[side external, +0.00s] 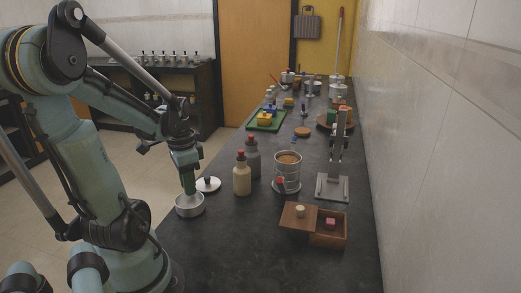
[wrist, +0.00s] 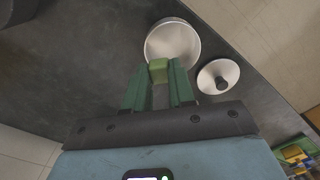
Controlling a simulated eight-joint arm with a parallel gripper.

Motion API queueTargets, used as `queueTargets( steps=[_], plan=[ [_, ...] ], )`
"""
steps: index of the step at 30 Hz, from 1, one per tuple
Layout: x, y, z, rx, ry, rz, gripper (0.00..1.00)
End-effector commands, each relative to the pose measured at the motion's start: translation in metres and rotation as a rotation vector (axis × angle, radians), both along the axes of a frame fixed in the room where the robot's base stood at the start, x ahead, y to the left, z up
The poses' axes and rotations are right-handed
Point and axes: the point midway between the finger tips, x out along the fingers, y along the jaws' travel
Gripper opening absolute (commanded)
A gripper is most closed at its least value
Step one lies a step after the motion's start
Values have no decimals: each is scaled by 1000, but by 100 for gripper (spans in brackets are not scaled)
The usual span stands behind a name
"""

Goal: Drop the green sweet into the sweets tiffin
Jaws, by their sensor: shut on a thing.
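The green sweet (wrist: 158,70) is pinched between the fingertips of my gripper (wrist: 159,84) in the wrist view. The open sweets tiffin (wrist: 172,24) is a round steel bowl, and the sweet overlaps its near rim in that view. In the side view my gripper (side external: 188,190) points down just above the tiffin (side external: 190,211); the sweet cannot be made out there. The inside of the tiffin looks empty in the wrist view. A round steel lid with a dark knob (wrist: 218,77) lies beside the tiffin, also visible in the side view (side external: 209,185).
A cream bottle (side external: 242,180) and a grey bottle (side external: 253,160) stand right of the lid. The counter in front is clear.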

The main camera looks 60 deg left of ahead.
Motion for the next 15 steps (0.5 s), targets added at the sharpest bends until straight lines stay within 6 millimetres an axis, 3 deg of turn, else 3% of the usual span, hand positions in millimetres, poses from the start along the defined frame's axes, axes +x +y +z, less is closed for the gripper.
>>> queueTargets(
  steps=[7, 15],
  plan=[
    [1, 0, -25, 0, 0, 0, 0],
    [0, 0, -35, 0, 0, 1, 0]
  ],
)
